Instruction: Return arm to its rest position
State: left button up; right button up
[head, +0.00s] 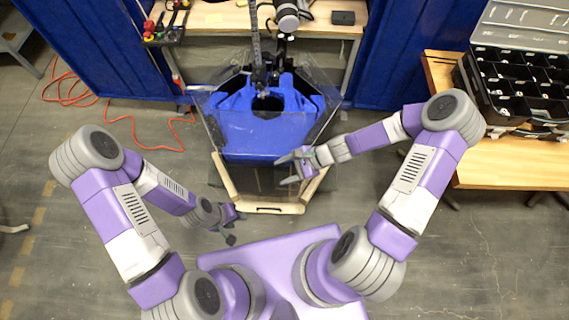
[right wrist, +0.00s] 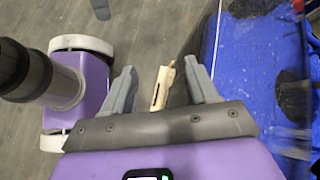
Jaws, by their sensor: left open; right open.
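My left gripper (head: 236,226) is open and empty, low in front of my base at the left of the tank's wooden base. My right gripper (head: 284,168) is open and empty, its fingers pointing left over the front part of the tank, near the blue thruster body (head: 262,132). In the right wrist view my right gripper's two grey fingers (right wrist: 160,88) stand apart with nothing between them. The blue body (right wrist: 240,70) shows at the right there. The clear-walled tank (head: 328,125) stands around the blue body.
The tank's wooden base (head: 272,208) lies close to both grippers. A wooden table (head: 500,168) with a black parts organizer (head: 520,85) is at the right. A workbench (head: 215,20) stands at the back. An orange cable (head: 150,147) lies on the left floor.

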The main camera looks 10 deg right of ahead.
jog(key=s+f+n+g+h, duration=0.1)
jog(key=s+f+n+h, duration=0.4)
jog(key=n, duration=0.8)
jog(key=s+f, duration=0.3)
jog(key=s, duration=0.1)
jog(key=shift+s+f+h, duration=0.3)
jog(key=shift+f+h, duration=0.05)
jog(key=shift+h, duration=0.05)
jog(key=shift+d, duration=0.1)
dwell(0.5)
